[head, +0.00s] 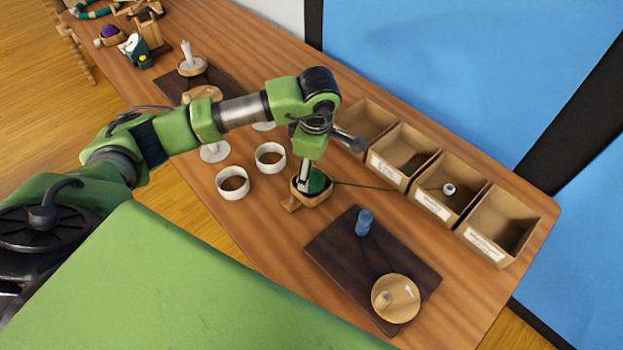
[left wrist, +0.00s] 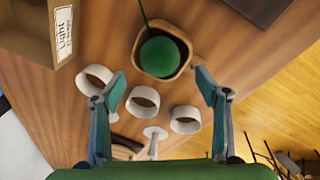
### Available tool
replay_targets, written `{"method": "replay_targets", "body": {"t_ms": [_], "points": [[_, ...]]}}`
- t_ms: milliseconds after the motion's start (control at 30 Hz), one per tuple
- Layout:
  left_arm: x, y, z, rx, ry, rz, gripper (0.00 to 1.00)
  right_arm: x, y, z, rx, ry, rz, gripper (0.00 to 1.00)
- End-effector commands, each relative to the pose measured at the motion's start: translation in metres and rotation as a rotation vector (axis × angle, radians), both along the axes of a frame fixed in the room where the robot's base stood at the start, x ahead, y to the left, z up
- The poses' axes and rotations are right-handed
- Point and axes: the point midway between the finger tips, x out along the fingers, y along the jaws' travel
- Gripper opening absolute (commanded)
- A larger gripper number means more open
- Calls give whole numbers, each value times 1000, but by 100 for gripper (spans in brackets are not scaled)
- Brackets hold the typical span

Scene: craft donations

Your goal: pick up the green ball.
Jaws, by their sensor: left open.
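The green ball (head: 319,181) sits in a small wooden bowl (head: 313,201) near the middle of the table. A thin dark green strand runs from it toward the cardboard boxes. My left gripper (head: 305,177) is over the bowl in the head view and partly hides the ball. In the left wrist view, the ball (left wrist: 160,57) lies in the bowl (left wrist: 183,68), beyond the open fingertips (left wrist: 160,83) and roughly centred between them. Nothing is held between the fingers. My right gripper is not in view.
Open cardboard boxes (head: 434,195) line the back edge; one holds a small white object (head: 449,188). White rings (head: 232,183) stand left of the bowl. A dark board (head: 342,249) with a blue object (head: 364,222) and a round wooden dish (head: 416,296) lies in front.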

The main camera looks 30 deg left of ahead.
Motion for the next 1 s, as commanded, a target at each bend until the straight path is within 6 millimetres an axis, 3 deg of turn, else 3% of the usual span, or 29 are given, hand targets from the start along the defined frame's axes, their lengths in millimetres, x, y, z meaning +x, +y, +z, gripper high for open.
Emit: {"method": "replay_targets", "body": {"t_ms": [300,600,633,767,1000], "points": [[4,1,-43,-1,4,0,68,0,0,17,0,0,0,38],[6,2,-50,-1,0,-2,68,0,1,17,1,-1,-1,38],[6,2,-50,-1,0,-1,65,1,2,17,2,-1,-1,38],[6,2,-49,-1,1,-1,34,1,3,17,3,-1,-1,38],[6,2,-49,0,1,-1,33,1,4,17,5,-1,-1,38]]}}
